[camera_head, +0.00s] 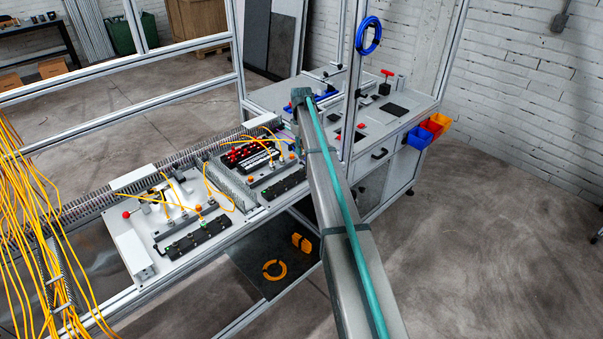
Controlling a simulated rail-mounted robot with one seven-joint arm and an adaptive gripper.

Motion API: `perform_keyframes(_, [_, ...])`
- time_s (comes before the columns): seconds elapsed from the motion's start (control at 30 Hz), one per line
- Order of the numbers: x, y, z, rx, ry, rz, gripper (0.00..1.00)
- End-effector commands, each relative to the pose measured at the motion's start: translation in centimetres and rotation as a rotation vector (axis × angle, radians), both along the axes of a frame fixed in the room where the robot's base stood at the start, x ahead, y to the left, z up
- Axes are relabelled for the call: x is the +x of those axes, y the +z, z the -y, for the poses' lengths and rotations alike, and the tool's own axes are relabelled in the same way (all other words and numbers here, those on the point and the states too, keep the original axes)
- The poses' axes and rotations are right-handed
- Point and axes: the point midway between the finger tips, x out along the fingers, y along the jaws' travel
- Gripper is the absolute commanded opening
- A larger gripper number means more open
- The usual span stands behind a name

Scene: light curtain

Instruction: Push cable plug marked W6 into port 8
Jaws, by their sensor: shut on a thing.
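Two black port strips lie on the light panel, a nearer one (198,238) and a farther one (283,183). Several yellow cables (215,193) arc over the panel and end in plugs near the strips. The markings are too small to read, so I cannot tell which plug is W6 or which port is 8. My gripper does not show in this view, nor does anything held in it. A long grey part with a teal line, running from the bottom right to the upper middle, hides what lies behind it.
A bundle of yellow cables (25,215) hangs at the left. A metal frame post (357,75) carries a blue coil (368,36). A grey workbench (385,135) with blue, red and yellow bins (430,127) stands behind.

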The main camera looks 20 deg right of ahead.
Motion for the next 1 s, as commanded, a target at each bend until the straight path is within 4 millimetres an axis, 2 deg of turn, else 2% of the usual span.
perform_keyframes(1.0, [0.0,-3.6,0.0,0.000,0.000,0.000,0.00])
